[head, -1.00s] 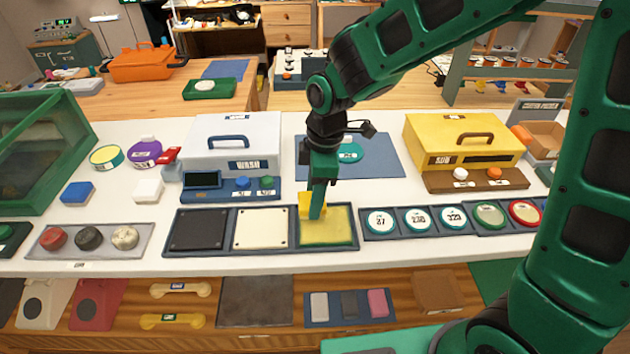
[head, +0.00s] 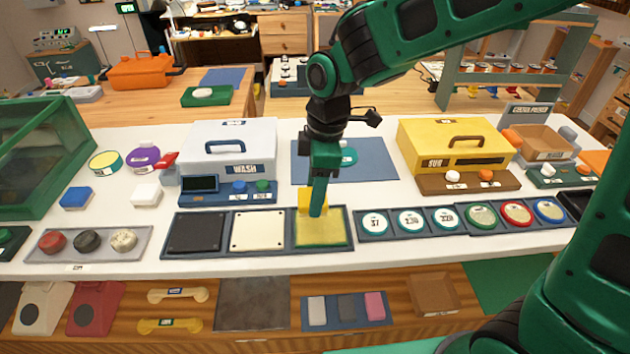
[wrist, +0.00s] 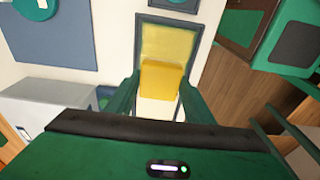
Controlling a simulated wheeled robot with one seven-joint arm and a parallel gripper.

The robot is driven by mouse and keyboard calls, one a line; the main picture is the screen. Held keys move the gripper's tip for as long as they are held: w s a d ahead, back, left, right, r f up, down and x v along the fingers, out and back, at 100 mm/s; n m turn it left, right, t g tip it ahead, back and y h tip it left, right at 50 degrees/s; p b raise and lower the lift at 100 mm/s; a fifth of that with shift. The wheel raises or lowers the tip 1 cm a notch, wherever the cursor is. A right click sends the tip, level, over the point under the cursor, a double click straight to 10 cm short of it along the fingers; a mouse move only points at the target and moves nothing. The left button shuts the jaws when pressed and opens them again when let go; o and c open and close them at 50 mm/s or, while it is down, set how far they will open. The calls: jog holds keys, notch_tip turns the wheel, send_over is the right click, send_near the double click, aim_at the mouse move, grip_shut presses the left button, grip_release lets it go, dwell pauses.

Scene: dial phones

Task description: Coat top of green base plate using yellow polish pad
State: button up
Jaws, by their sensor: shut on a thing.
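My gripper (head: 316,208) is shut on a yellow block-like pad (head: 308,197). In the wrist view the pad (wrist: 161,78) sits between the two green fingers (wrist: 160,98) of my gripper. It is at the yellow-surfaced square tray (head: 320,238), overlapping its back left part in the head view. I cannot tell whether the pad touches the tray. A green rounded piece with a pale label (head: 349,154) lies on the blue mat behind, partly hidden by my arm. It also shows at the top left of the wrist view (wrist: 38,9).
Black (head: 196,235) and cream (head: 258,231) squares stand left of the yellow tray. Round dials (head: 411,221) stand to its right. A white WASH box (head: 228,148) and a yellow SUB box (head: 455,145) flank the blue mat (head: 375,172).

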jog(key=shift+r, duration=1.25)
